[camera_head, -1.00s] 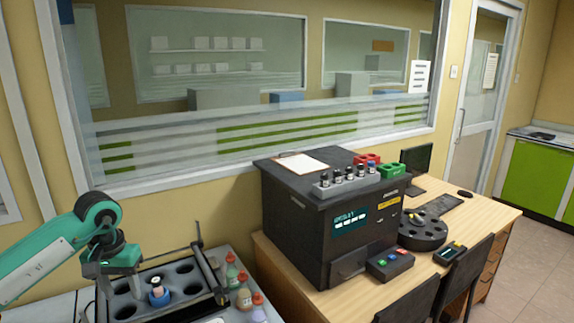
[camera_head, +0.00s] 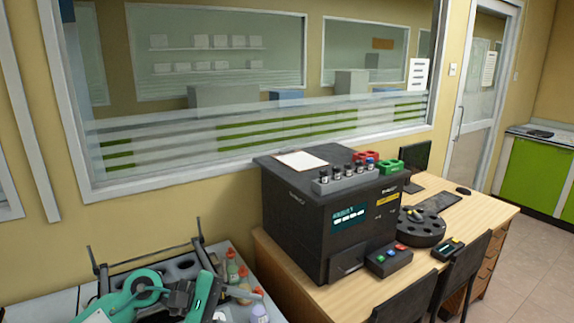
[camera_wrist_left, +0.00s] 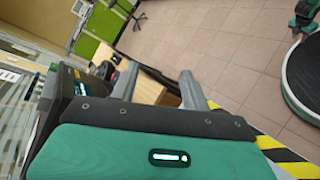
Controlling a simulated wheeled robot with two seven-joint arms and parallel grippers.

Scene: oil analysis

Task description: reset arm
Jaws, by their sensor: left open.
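My left arm (camera_head: 145,285) is folded low at the bottom left of the head view, in front of the rack tray (camera_head: 183,264). My left gripper shows in the left wrist view (camera_wrist_left: 158,88), with its two grey fingers apart and nothing between them. The gripper points over the floor and the desk side. Part of the tray and whatever stands in its front holes are hidden by the arm. My right gripper is in neither view.
Several capped bottles (camera_head: 245,285) stand right of the tray, close to the arm. A black analyser (camera_head: 325,220) carries a row of vials (camera_head: 347,175) and stands on the wooden desk (camera_head: 480,220). Chairs (camera_head: 408,302) stand in front. A window fills the back wall.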

